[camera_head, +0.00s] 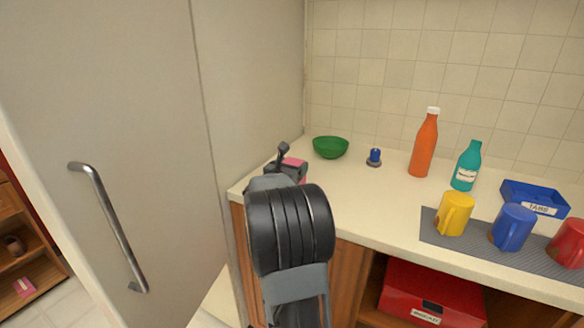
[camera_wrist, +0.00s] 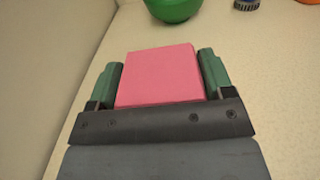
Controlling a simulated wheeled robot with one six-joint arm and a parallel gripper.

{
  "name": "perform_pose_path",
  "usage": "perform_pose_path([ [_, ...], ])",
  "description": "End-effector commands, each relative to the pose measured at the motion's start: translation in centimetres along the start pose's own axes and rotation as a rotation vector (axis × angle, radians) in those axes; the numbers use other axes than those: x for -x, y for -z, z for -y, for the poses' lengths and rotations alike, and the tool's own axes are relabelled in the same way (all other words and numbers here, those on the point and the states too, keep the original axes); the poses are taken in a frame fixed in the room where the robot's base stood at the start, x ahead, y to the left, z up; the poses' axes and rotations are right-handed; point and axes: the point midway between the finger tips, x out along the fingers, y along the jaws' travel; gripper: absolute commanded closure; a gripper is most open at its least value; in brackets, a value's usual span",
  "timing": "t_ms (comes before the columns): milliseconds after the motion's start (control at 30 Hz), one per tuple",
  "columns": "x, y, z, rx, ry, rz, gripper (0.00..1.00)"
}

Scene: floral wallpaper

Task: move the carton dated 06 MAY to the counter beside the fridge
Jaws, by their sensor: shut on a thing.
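A pink carton (camera_wrist: 160,76) is between the two fingers of my gripper (camera_wrist: 160,82) in the wrist view, and the gripper is shut on it. No date shows on the faces in view. In the head view the carton (camera_head: 294,166) is mostly hidden behind my arm, with my gripper (camera_head: 288,162) over the left end of the counter (camera_head: 350,208). I cannot tell whether the carton touches the counter top. The fridge (camera_head: 130,120) stands at the left with its door shut.
A green bowl (camera_head: 330,147) and a small blue-topped item (camera_head: 374,157) stand behind the gripper. An orange bottle (camera_head: 424,145), a teal bottle (camera_head: 466,166), a blue tray (camera_head: 535,197) and mugs on a grey mat (camera_head: 432,232) are to the right. Bare counter lies between.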

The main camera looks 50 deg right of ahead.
Motion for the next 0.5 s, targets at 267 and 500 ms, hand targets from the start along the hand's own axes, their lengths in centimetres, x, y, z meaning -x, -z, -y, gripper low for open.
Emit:
perform_pose_path([
  [267, 0.0, 0.01, 0.0, 0.0, 0.0, 0.0, 0.01],
  [500, 0.0, -0.04, 0.0, 0.0, 0.0, 0.0, 0.0],
])
